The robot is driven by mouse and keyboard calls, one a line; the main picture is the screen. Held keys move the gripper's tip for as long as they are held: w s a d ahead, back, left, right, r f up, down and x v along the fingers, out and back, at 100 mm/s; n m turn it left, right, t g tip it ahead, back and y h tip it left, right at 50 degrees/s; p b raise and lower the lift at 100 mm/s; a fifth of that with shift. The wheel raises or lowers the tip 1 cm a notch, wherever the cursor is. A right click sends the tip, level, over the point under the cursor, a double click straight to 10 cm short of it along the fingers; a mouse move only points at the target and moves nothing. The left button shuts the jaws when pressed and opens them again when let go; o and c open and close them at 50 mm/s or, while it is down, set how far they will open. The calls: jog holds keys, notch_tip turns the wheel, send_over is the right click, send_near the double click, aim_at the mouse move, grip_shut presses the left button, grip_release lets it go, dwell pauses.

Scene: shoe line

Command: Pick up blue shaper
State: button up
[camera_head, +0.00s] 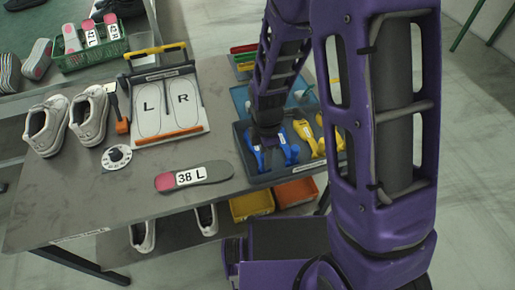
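Blue shapers lie in a dark tray (262,178) at the right end of the table. One blue shaper (289,148) shows to the right of my gripper and blue parts (254,150) show to its left. I cannot tell if these are one shaper or two. My gripper (267,143) points down into the tray among the blue parts. Its fingertips are small, dark and partly hidden, so I cannot tell whether it is open or whether it touches a shaper.
Yellow shapers (306,137) lie right of the blue ones. A 38 L insole (194,177), a sizing board (164,108) and white shoes (90,115) are on the table to the left. Yellow (252,205) and orange (296,192) bins sit below the table edge.

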grip_shut()
dwell(1.0)
